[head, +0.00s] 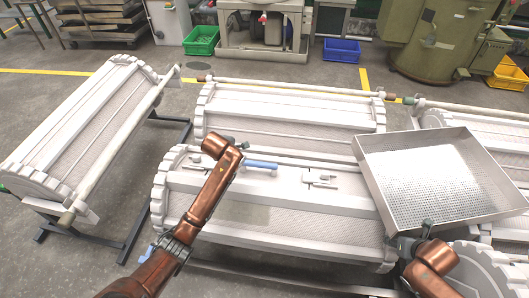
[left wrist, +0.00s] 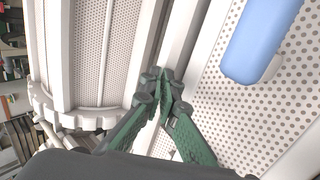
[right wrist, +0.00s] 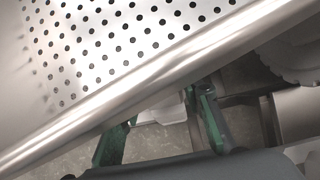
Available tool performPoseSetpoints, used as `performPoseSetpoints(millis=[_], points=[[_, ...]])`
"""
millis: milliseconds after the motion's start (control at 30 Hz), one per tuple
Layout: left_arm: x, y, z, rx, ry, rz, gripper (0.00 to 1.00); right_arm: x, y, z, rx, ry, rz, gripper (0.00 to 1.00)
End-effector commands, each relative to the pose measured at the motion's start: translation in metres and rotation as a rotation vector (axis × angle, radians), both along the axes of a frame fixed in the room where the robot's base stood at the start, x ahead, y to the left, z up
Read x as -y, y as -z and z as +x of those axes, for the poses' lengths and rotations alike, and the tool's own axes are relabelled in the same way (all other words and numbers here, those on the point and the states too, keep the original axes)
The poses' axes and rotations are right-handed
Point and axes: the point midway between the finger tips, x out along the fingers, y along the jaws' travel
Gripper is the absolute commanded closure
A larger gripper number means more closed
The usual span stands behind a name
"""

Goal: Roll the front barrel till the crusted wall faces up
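The front barrel (head: 290,222) is a white perforated drum with toothed end rings, lying lengthwise in the middle of the head view. Its visible upper face carries a blue handle (head: 261,164) and a pale latch (head: 320,178). A duller grey patch (head: 243,213) shows lower on that face; I cannot tell whether it is crust. My left gripper (head: 243,147) is at the barrel's upper back edge. In the left wrist view its fingertips (left wrist: 160,80) meet against a white rib, with no clear grip. My right gripper (right wrist: 155,120) has spread fingers below a tray rim.
A perforated metal tray (head: 368,187) lies tilted over the barrel's right end, close to my right gripper. Another barrel (head: 290,107) lies behind, one (head: 85,130) stands on a dark frame at left, and more are at right. Floor is open at far left.

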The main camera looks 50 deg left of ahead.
Motion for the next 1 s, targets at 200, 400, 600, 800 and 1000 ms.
performPoseSetpoints(millis=[200, 400, 600, 800, 1000], points=[[0.0, 0.002, 0.0, 0.0, 0.0, -0.002, 1.0, 0.004, 0.006, 0.0, -0.006, 0.004, -0.005, 0.51], [-0.002, 0.002, -0.001, -0.001, -0.002, -0.001, 1.0, 0.001, 0.006, 0.0, -0.006, 0.001, -0.004, 0.5], [-0.002, 0.002, -0.002, -0.003, -0.003, -0.001, 1.0, 0.001, 0.001, -0.002, -0.006, -0.001, -0.002, 0.5], [-0.001, 0.002, -0.001, -0.001, -0.001, -0.002, 1.0, 0.015, -0.03, -0.014, -0.001, 0.004, 0.0, 0.5], [0.0, -0.002, -0.004, 0.004, 0.0, -0.002, 1.0, 0.026, -0.071, -0.035, 0.005, 0.004, 0.0, 0.5]])
